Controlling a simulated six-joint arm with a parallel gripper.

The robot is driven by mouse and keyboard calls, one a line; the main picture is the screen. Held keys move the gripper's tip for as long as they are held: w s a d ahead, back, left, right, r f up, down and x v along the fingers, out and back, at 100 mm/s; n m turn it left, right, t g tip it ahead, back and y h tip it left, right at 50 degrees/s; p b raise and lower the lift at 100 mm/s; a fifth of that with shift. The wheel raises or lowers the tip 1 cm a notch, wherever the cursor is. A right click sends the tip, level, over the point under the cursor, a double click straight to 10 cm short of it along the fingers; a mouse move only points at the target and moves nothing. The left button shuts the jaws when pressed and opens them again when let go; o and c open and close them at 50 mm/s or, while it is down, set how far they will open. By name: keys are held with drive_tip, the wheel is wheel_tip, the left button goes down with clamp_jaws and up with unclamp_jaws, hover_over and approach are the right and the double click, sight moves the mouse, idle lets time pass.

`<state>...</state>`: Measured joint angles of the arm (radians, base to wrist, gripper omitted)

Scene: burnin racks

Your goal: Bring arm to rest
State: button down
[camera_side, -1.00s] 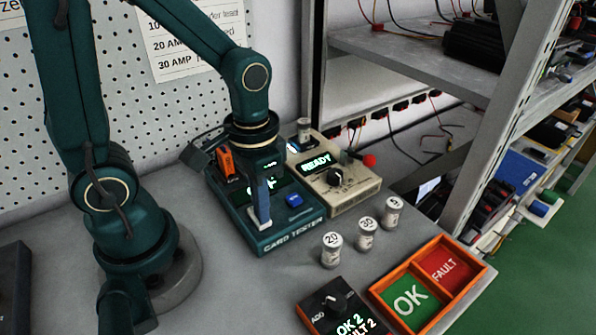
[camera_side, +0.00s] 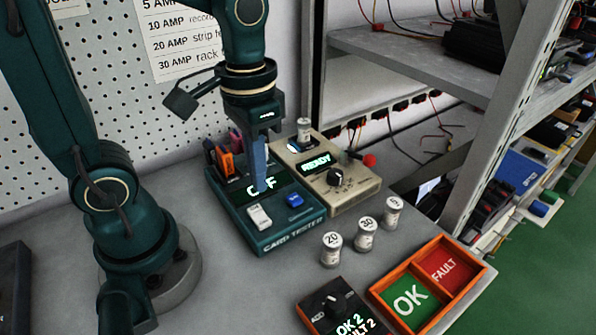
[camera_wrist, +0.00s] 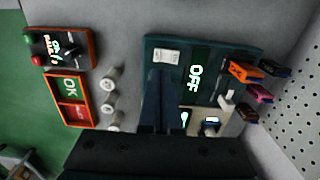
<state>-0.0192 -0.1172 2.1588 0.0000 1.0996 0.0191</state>
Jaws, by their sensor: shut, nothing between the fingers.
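My gripper (camera_side: 257,188) is shut and empty, pointing down above the teal card tester (camera_side: 290,238). The tester's display reads OFF in the wrist view (camera_wrist: 196,72); in the side view my fingers partly cover it. A white rocker switch (camera_side: 259,217) and a blue button (camera_side: 295,200) sit on the tester's front. In the wrist view my shut fingers (camera_wrist: 160,75) reach over the tester, with the white switch (camera_wrist: 167,56) beyond their tips. My fingertips look clear of the switch.
A beige tester (camera_side: 352,190) showing READY stands beside it. Several labelled fuses, such as 20 (camera_side: 331,250), stand to the right. The orange OK/FAULT tray (camera_side: 432,318) and a black counter box (camera_side: 340,305) are in front. Coloured cards (camera_side: 226,163) stand at the tester's back. Metal shelving (camera_side: 480,130) rises at right.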

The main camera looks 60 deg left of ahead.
drive_tip(key=shift+r, duration=0.15)
drive_tip(key=r+t, duration=0.1)
drive_tip(key=t, duration=0.1)
drive_tip(key=s+r+t, duration=0.2)
drive_tip(key=t, duration=0.1)
drive_tip(key=shift+s+d+r+t, duration=0.1)
drive_tip(key=shift+d+t, duration=0.05)
drive_tip(key=shift+t, duration=0.15)
idle(0.3)
idle(0.8)
